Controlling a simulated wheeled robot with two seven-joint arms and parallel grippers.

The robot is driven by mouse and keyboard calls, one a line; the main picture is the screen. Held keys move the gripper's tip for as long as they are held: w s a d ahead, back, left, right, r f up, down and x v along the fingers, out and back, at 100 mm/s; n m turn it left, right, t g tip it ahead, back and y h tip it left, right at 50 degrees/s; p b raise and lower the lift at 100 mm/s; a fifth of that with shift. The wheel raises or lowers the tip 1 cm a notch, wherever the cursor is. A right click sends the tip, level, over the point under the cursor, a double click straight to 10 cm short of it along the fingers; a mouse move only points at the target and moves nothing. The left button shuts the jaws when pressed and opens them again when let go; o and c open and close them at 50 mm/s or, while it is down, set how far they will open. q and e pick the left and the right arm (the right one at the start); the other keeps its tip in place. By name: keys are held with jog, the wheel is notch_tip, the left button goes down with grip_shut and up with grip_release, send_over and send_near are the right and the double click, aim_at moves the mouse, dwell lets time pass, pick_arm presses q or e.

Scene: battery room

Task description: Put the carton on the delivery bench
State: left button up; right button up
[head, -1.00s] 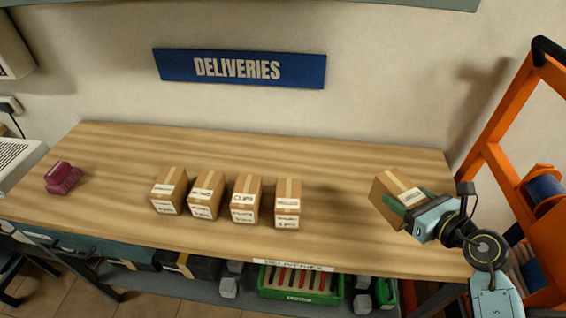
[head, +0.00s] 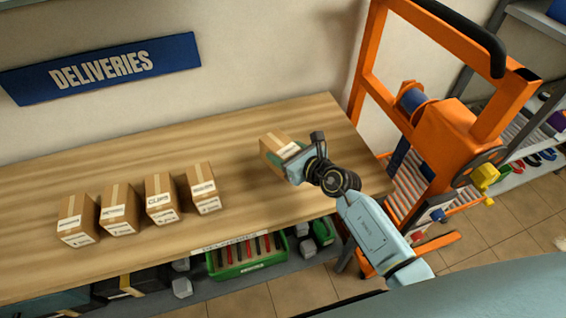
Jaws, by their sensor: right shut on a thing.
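A brown carton (head: 275,144) with a white label is in my right gripper (head: 287,155), over the right part of the delivery bench (head: 240,128). The gripper is shut on it from the right side. The carton looks slightly tilted, and I cannot tell whether its bottom touches the bench top. The gripper hides part of the carton. A blue DELIVERIES sign (head: 102,68) is on the wall behind the bench. My left gripper is not in view.
Several similar cartons (head: 161,198) stand in a row on the bench, left of the held one. An orange wheeled lifter (head: 455,135) stands right of the bench. A green crate (head: 246,262) sits on the shelf below. Bench top between row and held carton is clear.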

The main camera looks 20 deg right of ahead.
jog(key=shift+f+b, duration=0.9)
jog(key=shift+f, duration=0.85)
jog(key=shift+f, duration=0.2)
jog(key=o, duration=1.2)
jog(key=shift+o, duration=0.2)
jog(key=shift+s+r, duration=0.15)
jog(key=shift+r, duration=0.05)
jog(key=p+v, duration=0.2)
jog(key=v, duration=0.9)
jog(key=shift+s, duration=0.35)
jog(key=shift+d+r, duration=0.1)
jog(key=shift+r, duration=0.05)
